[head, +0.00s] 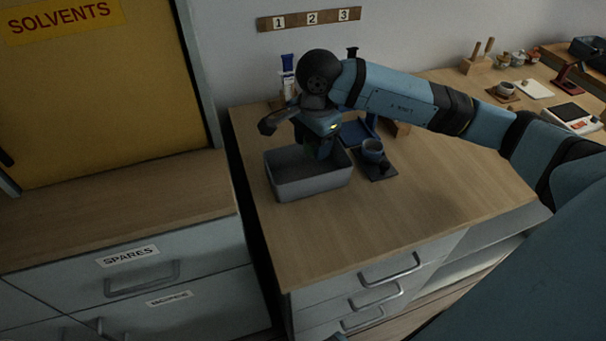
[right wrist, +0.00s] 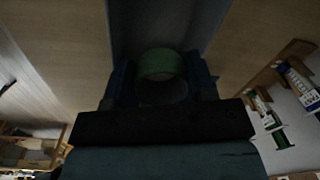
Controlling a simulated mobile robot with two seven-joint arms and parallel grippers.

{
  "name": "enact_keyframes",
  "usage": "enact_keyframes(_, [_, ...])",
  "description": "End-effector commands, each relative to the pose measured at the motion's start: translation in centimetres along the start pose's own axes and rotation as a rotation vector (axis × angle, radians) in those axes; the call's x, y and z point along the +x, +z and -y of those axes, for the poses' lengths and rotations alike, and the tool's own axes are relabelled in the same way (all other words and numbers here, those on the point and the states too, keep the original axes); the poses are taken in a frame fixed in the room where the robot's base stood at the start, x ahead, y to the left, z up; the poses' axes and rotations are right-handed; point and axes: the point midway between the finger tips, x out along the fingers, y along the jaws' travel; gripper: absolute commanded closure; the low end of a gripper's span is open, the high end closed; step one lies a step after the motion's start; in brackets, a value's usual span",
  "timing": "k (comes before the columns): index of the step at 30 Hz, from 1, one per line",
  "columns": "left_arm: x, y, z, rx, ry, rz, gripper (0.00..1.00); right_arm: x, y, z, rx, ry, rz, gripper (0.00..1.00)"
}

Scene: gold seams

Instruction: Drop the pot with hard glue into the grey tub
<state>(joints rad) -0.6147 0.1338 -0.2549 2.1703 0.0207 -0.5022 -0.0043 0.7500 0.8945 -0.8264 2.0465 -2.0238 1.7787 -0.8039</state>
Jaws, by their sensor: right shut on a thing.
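The grey tub (head: 310,186) stands on the wooden bench near its left end. My right gripper (head: 322,150) points down over the back right part of the tub. In the right wrist view my right gripper (right wrist: 162,88) is shut on a green pot (right wrist: 160,64), seen between the two fingers. The grey tub (right wrist: 165,22) lies beyond the pot there. The head view hides the pot behind the gripper, and the glue inside cannot be made out. My left gripper does not show.
Syringe-like tubes (head: 288,76) stand behind. A white scale (head: 570,116) and small pots (head: 503,60) are far right. The bench front (head: 400,225) is clear.

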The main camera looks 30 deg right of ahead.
Motion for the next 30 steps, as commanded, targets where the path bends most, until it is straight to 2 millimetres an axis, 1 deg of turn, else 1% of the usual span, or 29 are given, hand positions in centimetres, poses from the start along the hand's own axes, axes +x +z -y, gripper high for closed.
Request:
enact_keyframes(1, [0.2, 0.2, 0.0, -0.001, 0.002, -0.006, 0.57, 1.0, 0.0, -0.1, 0.0, 0.002, 0.001, 0.71])
enact_keyframes(4, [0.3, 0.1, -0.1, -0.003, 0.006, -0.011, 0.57, 1.8, 0.0, -0.1, 0.0, 0.001, 0.0, 0.71])
enact_keyframes(7, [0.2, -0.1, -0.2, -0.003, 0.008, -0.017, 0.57, 2.1, 0.0, -0.1, 0.0, 0.0, -0.001, 0.71])
enact_keyframes(14, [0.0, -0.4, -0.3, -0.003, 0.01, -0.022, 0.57, 2.1, 0.0, -0.1, -0.001, 0.0, -0.001, 0.71])
enact_keyframes(15, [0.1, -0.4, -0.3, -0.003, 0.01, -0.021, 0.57, 2.1, 0.0, -0.1, -0.001, 0.0, -0.001, 0.42])
enact_keyframes(17, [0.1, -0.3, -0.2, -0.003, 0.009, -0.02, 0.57, 2.1, 0.0, -0.1, -0.001, 0.0, -0.001, 0.29])
enact_keyframes(18, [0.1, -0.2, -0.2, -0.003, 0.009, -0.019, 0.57, 2.1, 0.0, -0.1, -0.001, 0.0, -0.001, 0.2])
enact_keyframes(26, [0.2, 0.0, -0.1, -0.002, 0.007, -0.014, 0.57, 1.9, 0.0, -0.1, -0.002, 0.0, -0.001, 0.2])
enact_keyframes(29, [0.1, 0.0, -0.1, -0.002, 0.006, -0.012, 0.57, 1.0, 0.0, -0.1, -0.002, -0.002, 0.0, 0.2])
enact_keyframes(30, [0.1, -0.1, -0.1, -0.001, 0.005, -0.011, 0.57, 0.5, 0.0, -0.1, -0.002, -0.002, 0.0, 0.2])
